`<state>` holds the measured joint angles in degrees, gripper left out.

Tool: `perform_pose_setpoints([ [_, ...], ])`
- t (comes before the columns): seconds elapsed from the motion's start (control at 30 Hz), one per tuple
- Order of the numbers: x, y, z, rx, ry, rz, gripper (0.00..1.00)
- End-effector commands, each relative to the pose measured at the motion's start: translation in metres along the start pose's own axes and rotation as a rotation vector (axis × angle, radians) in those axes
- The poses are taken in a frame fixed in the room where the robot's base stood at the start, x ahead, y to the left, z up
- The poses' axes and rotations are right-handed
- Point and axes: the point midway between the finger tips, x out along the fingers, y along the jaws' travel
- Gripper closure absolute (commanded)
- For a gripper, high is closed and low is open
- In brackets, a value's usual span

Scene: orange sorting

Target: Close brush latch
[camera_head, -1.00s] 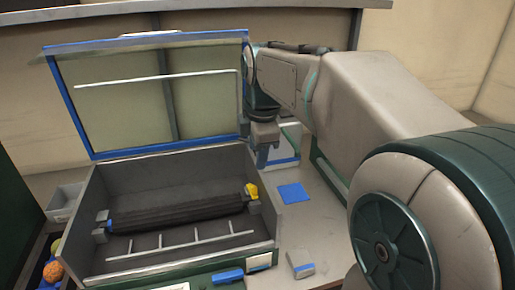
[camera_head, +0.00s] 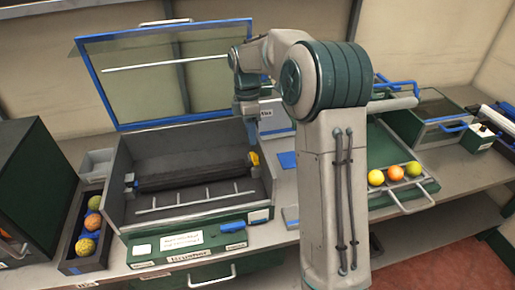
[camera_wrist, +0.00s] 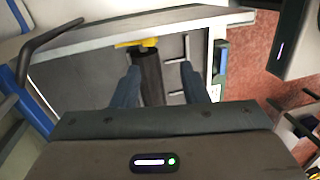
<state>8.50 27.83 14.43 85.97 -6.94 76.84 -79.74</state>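The grey brush box (camera_head: 118,180) stands open, its blue-framed lid (camera_head: 160,70) tilted up at the back. A long black roller brush (camera_head: 190,178) lies across it. The small yellow latch (camera_head: 254,158) is at the brush's right end, by the right wall; its exact angle is hard to tell. My gripper (camera_head: 250,118) points down above the box's back right corner. In the wrist view my gripper (camera_wrist: 160,88) is open and empty, its two blue-grey fingers apart. The brush end (camera_wrist: 149,78) shows between them, apart from them, with the yellow latch (camera_wrist: 137,43) just beyond.
The raised lid is close to the left of my gripper. A tray (camera_head: 425,198) with several fruits is at the right. A narrow bin (camera_head: 68,240) with fruits is at the left. A blue square (camera_head: 288,160) lies on the table beside the box.

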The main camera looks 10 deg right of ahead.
Motion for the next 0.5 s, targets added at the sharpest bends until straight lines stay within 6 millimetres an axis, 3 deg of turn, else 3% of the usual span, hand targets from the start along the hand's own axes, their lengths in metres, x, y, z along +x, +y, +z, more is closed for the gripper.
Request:
perform_pose_setpoints([
  [0.2,0.011,0.018,0.014,-0.047,0.014,-0.037,0.60],
  [0.37,0.023,0.019,0.014,-0.055,0.015,-0.041,0.60],
  [0.5,0.044,0.017,0.013,-0.056,0.015,-0.043,0.60],
])
